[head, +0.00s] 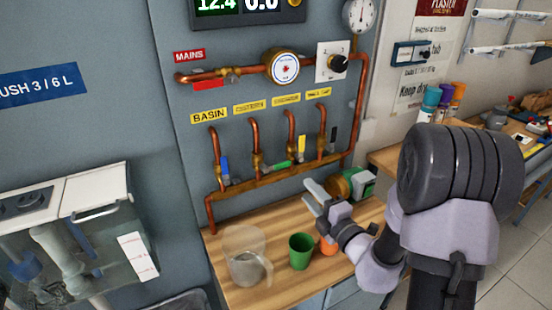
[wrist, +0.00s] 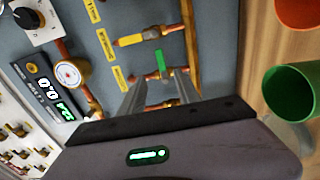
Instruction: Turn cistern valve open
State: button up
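The cistern valve is the second from the left in the row of four, under a yellow label that looks like "cistern". Its green lever (head: 280,163) lies across its copper pipe. The lever also shows in the wrist view (wrist: 162,60), in the gap between my fingers but beyond them. My gripper (head: 308,190) is open and empty, in front of and below the valve row in the head view, apart from the lever. Nothing hides the green lever in either view.
Neighbouring levers are blue (head: 225,170), yellow (head: 301,147) and black (head: 333,138), lying along their pipes. Below, a clear jug (head: 246,262), a green cup (head: 301,252) and an orange cup (head: 328,245) stand on the wooden bench (head: 222,246). A mains gauge (head: 283,68) sits above.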

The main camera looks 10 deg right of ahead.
aim_at(284, 166)
jog(key=b+x, duration=0.2)
jog(key=x, duration=1.3)
jog(key=shift+a+b, duration=0.1)
jog(key=shift+b, duration=0.25)
jog(key=shift+s, duration=0.1)
grip_shut()
jog(key=shift+f, duration=0.1)
